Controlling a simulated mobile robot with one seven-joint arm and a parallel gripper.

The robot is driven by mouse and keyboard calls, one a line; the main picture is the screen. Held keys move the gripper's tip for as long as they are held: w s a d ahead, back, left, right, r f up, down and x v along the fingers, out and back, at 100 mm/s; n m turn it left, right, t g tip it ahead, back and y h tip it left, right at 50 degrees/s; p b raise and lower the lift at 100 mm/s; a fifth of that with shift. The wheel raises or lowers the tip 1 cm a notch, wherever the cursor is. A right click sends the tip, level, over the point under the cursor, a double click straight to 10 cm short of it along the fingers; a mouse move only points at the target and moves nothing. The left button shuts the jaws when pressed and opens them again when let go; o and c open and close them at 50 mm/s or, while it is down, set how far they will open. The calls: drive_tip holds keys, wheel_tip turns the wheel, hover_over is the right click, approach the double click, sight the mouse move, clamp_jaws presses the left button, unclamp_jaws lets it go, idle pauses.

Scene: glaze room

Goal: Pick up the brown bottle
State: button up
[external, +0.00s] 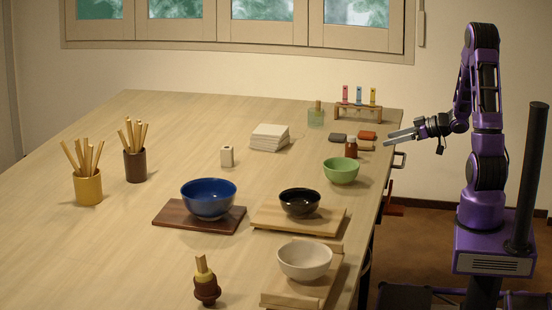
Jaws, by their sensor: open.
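White tiles (270,137) are stacked to the left. A black bowl (300,202) sits on a board in front.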

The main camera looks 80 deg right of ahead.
sight(351, 150)
drive_tip(key=b+x, duration=0.3)
drive_tip(key=x, duration=1.2)
drive_tip(key=shift+d+f, duration=0.1)
drive_tip(key=shift+f, duration=0.15)
clamp_jaws()
